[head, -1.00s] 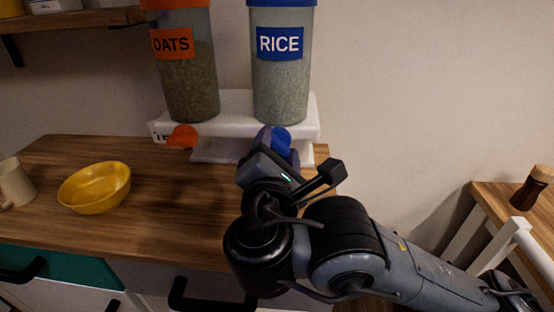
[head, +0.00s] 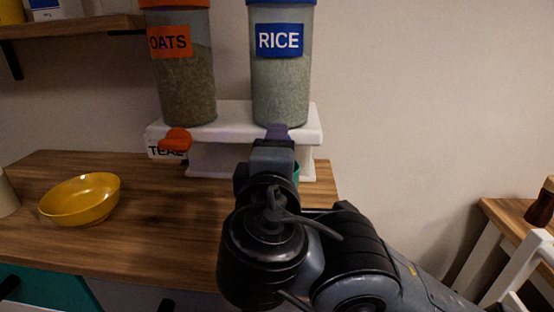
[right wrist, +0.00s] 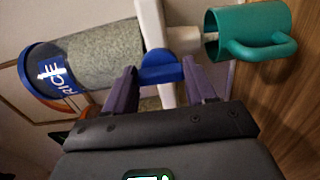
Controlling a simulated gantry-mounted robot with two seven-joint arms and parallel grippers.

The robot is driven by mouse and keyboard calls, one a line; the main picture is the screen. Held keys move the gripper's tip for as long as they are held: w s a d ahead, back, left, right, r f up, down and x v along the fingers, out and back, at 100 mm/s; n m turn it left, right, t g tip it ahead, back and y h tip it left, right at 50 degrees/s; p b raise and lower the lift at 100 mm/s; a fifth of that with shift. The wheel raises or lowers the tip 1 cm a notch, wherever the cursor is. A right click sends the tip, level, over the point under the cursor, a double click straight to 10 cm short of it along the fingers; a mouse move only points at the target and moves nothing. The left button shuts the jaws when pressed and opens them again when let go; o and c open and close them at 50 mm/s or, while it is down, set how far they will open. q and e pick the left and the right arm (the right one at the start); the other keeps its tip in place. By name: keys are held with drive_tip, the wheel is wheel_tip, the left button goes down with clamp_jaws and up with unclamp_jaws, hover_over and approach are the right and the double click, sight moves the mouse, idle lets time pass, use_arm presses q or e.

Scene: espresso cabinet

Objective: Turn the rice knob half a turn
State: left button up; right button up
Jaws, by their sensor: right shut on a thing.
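The rice dispenser (head: 281,92) is a clear canister of pale grains with a blue RICE label, on a white stand (head: 230,116). In the right wrist view the canister (right wrist: 105,52) lies sideways across the picture. Its blue rice knob (right wrist: 160,70) sits between the two purple fingers of my right gripper (right wrist: 161,82), which is shut on it. In the head view my right gripper (head: 277,132) is in front of the stand and hides the knob. My left gripper is not in view.
A green mug (right wrist: 268,30) stands under the rice spout, mostly hidden in the head view. The oats dispenser (head: 187,85) with its orange knob (head: 175,139) is to the left. A yellow bowl (head: 81,199) sits on the wooden counter (head: 170,200), with bare counter between.

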drive_tip(key=shift+m, duration=0.4)
drive_tip(key=o, duration=1)
drive_tip(key=shift+o, duration=0.2)
drive_tip(key=shift+s, duration=0.15)
